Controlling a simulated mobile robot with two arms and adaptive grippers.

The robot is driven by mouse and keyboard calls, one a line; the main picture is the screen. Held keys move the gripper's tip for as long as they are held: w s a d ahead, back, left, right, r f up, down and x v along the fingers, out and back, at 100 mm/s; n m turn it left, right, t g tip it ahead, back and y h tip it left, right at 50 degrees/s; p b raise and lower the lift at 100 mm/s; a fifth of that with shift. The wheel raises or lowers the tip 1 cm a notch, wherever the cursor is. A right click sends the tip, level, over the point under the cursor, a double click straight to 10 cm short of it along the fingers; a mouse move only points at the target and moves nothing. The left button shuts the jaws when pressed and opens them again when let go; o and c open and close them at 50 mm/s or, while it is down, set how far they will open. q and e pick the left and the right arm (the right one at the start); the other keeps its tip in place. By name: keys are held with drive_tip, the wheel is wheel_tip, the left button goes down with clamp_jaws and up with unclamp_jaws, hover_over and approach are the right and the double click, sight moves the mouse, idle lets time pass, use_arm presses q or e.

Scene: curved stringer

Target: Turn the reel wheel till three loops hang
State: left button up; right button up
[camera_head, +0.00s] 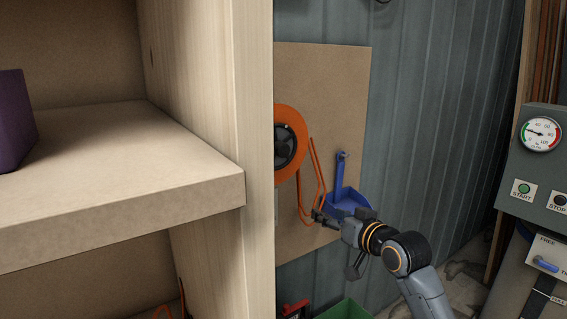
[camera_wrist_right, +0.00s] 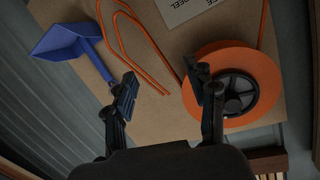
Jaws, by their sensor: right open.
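The orange reel wheel (camera_head: 290,121) with a black hub is mounted on a brown board, its left part hidden by the shelf post in the head view. It shows more fully in the right wrist view (camera_wrist_right: 268,77). Orange cord (camera_head: 318,172) hangs in long narrow loops beside the wheel; the cord also shows in the right wrist view (camera_wrist_right: 150,45), where I cannot count the loops surely. My left gripper is out of view.
A control panel (camera_head: 545,165) with gauge stands at right.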

sight(284, 151)
drive_tip(key=s+a+r+n+y, duration=0.1)
drive_tip(key=s+a+r+y, duration=0.15)
drive_tip(key=r, duration=0.45)
drive_tip(key=s+a+r+n+y, duration=0.1)
drive_tip(key=s+r+n, duration=0.1)
drive_tip(key=s+r, duration=0.35)
drive_tip(key=shift+t+h, duration=0.25)
drive_tip(key=shift+t, duration=0.15)
drive_tip(key=x, duration=0.4)
drive_tip(key=r+p+x, duration=0.1)
drive_tip(key=x, duration=0.3)
drive_tip(key=d+r+p+x, duration=0.1)
drive_tip(key=x, duration=0.4)
drive_tip(key=shift+w+a, duration=0.1)
drive_tip(key=shift+w, duration=0.3)
drive_tip(key=shift+p+x, duration=0.3)
drive_tip(key=shift+x, duration=0.6)
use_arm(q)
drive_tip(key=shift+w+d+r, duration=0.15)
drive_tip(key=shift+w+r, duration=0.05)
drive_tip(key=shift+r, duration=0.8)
use_arm(e)
drive_tip(key=shift+f, duration=0.15)
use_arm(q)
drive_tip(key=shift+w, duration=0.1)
use_arm(e)
drive_tip(key=c, duration=1.1)
